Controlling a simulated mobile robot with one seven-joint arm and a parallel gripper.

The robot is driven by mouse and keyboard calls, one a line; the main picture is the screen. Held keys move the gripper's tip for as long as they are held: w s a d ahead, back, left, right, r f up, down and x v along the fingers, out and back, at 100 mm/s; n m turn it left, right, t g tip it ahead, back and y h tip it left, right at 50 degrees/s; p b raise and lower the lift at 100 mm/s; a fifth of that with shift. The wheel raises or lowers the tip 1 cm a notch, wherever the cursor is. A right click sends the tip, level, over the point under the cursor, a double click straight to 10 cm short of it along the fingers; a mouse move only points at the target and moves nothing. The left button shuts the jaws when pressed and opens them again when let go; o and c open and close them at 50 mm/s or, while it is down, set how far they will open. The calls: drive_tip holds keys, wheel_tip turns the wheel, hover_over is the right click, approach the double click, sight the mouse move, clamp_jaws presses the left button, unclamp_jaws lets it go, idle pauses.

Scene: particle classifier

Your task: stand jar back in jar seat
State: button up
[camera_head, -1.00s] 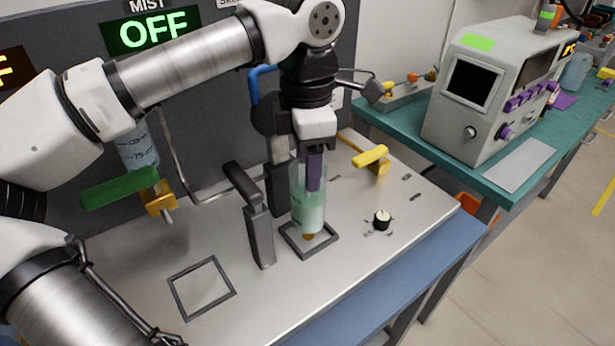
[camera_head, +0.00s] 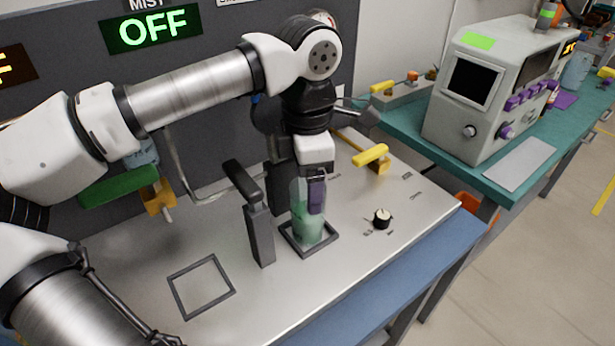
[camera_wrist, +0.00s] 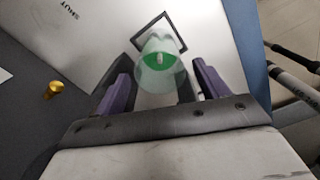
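The jar (camera_head: 300,211) is a clear cylinder with pale green contents. It stands roughly upright inside the dark square frame of the jar seat (camera_head: 292,243) on the metal bench top; its lower end appears at or very near the bench surface. My gripper (camera_head: 312,192) points down around the jar's upper part, a purple finger pad in front of it.
A dark upright handle (camera_head: 259,235) stands just left of the seat. A second, empty square frame (camera_head: 176,300) lies front left. A black-and-white knob (camera_head: 382,219) and a yellow handle (camera_head: 370,156) are at right. A green handle (camera_head: 118,186) is at left.

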drive_tip(key=shift+r, duration=0.15)
wheel_tip(320, 180, up, 12)
idle(0.5)
idle(1.0)
